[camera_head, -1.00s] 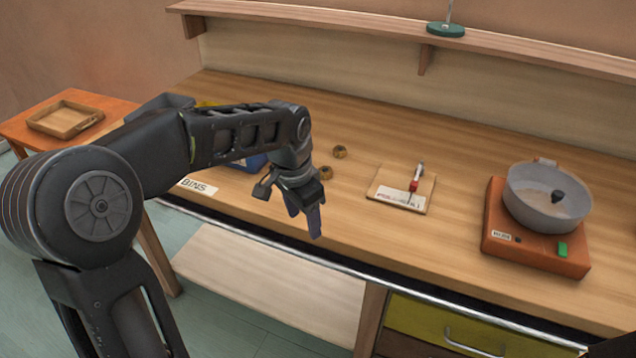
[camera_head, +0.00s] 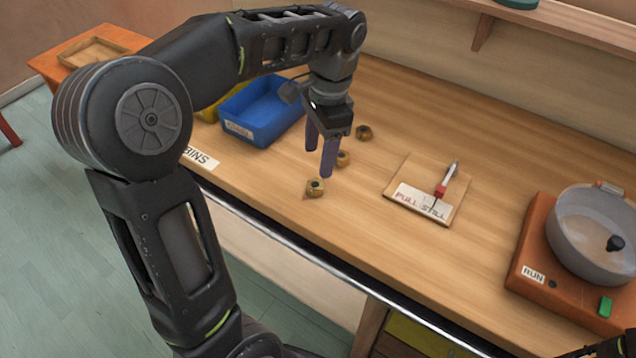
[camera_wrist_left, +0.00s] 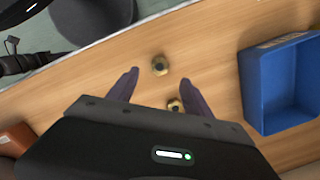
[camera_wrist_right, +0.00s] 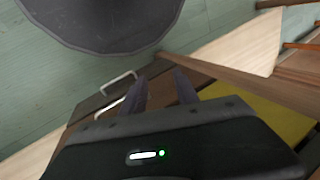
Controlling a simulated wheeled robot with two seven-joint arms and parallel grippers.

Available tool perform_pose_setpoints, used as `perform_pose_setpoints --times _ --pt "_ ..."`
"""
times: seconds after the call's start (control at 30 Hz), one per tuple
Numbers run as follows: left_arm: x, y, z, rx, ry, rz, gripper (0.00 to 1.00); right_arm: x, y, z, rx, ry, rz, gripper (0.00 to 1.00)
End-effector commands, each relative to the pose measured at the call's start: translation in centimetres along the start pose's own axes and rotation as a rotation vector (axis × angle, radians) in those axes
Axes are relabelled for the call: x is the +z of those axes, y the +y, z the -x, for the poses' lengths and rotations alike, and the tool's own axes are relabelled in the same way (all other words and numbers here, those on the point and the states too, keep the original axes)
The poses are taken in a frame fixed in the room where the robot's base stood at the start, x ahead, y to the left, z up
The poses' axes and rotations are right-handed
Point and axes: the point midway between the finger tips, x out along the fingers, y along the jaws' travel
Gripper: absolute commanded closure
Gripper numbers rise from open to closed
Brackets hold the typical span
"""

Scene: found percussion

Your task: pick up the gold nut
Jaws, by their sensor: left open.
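Three gold-brown nuts lie on the wooden workbench: a near nut (camera_head: 315,188), a middle nut (camera_head: 343,158) partly behind a finger, and a far nut (camera_head: 364,132). All look alike in colour. My left gripper (camera_head: 320,162) points down, open and empty, above the bench by the near and middle nuts. In the left wrist view one nut (camera_wrist_left: 160,65) shows between and just beyond the fingertips, and another nut (camera_wrist_left: 175,104) shows by the right finger. My right gripper (camera_wrist_right: 158,75) has its fingers apart with nothing between them, facing a drawer front and floor.
A blue bin (camera_head: 262,128) stands left of the nuts, with a yellow bin (camera_head: 208,114) behind my arm. A labelled board (camera_head: 400,178) with a red-tipped lever lies to the right. An orange unit (camera_head: 540,245) with a grey pan is farther right. Bench between is clear.

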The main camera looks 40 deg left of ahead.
Motion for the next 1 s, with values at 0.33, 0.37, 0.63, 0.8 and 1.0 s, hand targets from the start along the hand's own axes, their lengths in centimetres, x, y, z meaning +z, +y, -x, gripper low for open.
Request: perform_pose_setpoints --times 0.33,0.37,0.63,0.8,1.0 --pt "0.0 0.0 -2.7 0.001 -0.001 0.0 0.42 -0.1 0.3 -0.8 0.0 0.001 0.0 0.64" --pt "-0.1 0.0 -2.7 0.0 0.0 0.0 0.42 -0.1 0.3 -0.8 0.0 0.001 0.0 0.64" --pt "-0.1 0.0 -2.8 0.0 0.0 0.0 0.42 -0.1 0.3 -0.7 0.0 0.002 0.0 0.64" --pt "-0.1 0.1 -4.6 0.002 -0.004 -0.001 0.42 -0.1 0.2 -0.5 0.0 0.001 0.0 0.64" --pt "-0.2 0.0 -7.4 0.001 -0.002 0.001 0.42 -0.1 0.1 -0.4 0.0 0.001 0.0 0.64"
